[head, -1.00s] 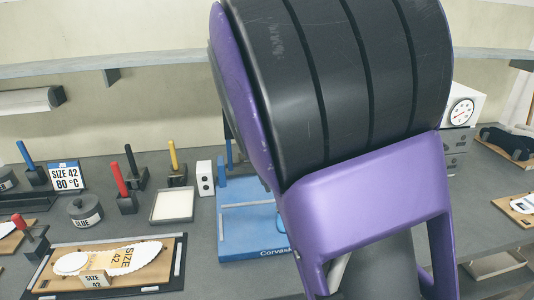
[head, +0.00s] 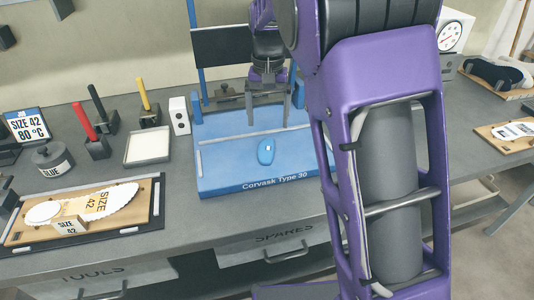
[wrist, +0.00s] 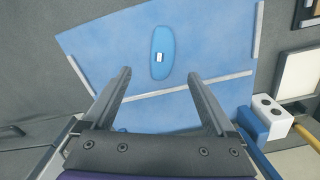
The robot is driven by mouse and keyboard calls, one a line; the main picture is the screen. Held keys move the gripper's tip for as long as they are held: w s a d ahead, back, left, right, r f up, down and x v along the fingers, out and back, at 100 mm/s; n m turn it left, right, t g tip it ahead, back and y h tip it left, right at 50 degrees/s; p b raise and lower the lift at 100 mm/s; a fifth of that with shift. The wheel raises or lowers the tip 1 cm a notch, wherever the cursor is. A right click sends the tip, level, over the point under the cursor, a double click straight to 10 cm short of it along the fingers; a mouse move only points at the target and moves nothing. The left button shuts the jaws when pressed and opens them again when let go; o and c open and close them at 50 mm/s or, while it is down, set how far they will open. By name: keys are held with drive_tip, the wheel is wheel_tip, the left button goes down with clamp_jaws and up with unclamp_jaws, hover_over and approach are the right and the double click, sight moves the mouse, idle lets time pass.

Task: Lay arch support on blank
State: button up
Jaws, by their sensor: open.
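The arch support looks to be the small blue oval piece with a white mark (head: 266,152), lying on the blue Corvask Type 30 board (head: 225,180). In the wrist view the blue oval (wrist: 161,38) lies beyond and between my fingertips. My gripper (head: 269,122) is open and empty above the board, apart from the oval; it also shows in the wrist view (wrist: 160,73). The blank looks to be the pale insole (head: 118,201) marked SIZE 42, lying on a wooden board (head: 150,197) in a dark tray at the left.
A glue pot (head: 52,160) and a white two-holed block (head: 179,115) are near. A second board (head: 512,135) with a pale piece lies right, beyond my arm.

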sight(266, 149)
drive_tip(key=f, duration=0.3)
drive_tip(key=f+b, duration=0.1)
drive_tip(key=f, duration=0.4)
drive_tip(key=shift+w+a+f+b, duration=0.15)
drive_tip(key=shift+a+f+b, duration=0.15)
drive_tip(key=shift+f, duration=0.1)
drive_tip(key=shift+c, duration=0.3)
clamp_jaws()
